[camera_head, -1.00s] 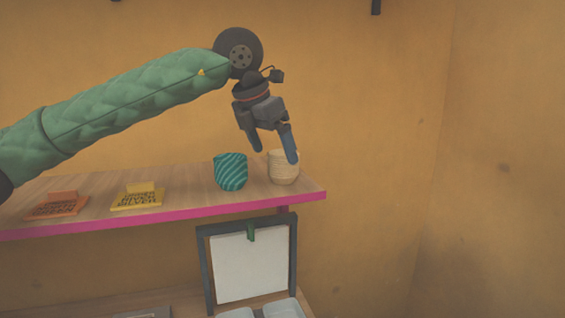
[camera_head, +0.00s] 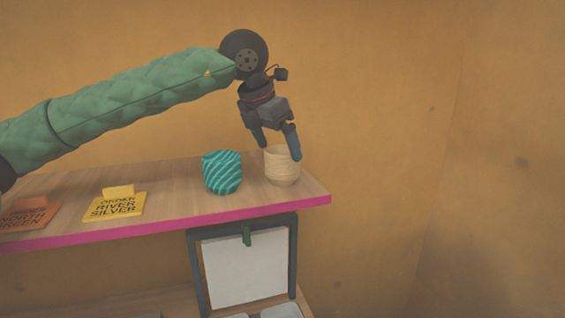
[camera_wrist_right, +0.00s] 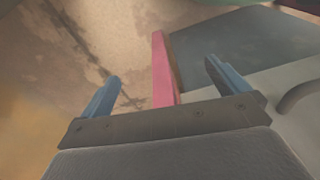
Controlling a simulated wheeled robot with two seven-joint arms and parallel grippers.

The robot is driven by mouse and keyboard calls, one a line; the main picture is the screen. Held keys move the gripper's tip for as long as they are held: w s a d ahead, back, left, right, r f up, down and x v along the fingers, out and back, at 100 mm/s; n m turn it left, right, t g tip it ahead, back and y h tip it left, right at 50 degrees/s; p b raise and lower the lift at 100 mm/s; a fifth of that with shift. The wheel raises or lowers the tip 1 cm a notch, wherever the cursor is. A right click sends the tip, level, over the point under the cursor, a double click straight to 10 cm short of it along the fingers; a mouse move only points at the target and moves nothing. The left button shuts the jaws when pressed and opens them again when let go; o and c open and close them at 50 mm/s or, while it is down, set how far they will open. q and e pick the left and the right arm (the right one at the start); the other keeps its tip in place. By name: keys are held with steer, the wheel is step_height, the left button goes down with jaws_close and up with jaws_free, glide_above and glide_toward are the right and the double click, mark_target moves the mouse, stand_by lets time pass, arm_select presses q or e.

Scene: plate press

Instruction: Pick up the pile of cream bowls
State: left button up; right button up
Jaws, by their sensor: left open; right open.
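The pile of cream bowls (camera_head: 283,170) stands upright on the wooden shelf near its right end, in the head view. My left gripper (camera_head: 281,152) points down at it with its fingers apart. One finger overlaps the front right of the pile in the picture, and the other is at its upper left. I cannot tell whether either finger touches the bowls. My right gripper (camera_wrist_right: 163,88) shows in the right wrist view, open and empty, with its two blue fingers wide apart.
A teal striped pile (camera_head: 222,172) stands just left of the cream bowls. A yellow sign (camera_head: 115,204) and an orange sign (camera_head: 28,214) lie farther left on the shelf (camera_head: 170,215). A framed white board (camera_head: 245,272) is below the shelf. The shelf ends right of the bowls.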

mark_target(282, 149)
arm_select(q)
steer(key=p+x, duration=0.2)
steer(key=x, duration=0.1)
steer(key=shift+d+f+p, duration=0.2)
steer(key=shift+d+p, duration=0.15)
steer(key=shift+d, duration=0.1)
steer(key=shift+f, duration=0.4)
arm_select(e)
step_height(282, 149, down, 7)
steer(key=s+d, duration=0.2)
steer(key=shift+s+d+t, duration=0.25)
steer(key=shift+t, duration=0.05)
steer(key=shift+r, duration=0.1)
arm_select(q)
steer(key=c, duration=1.1)
arm_select(e)
steer(key=shift+d, duration=0.1)
arm_select(q)
steer(key=shift+c, duration=0.2)
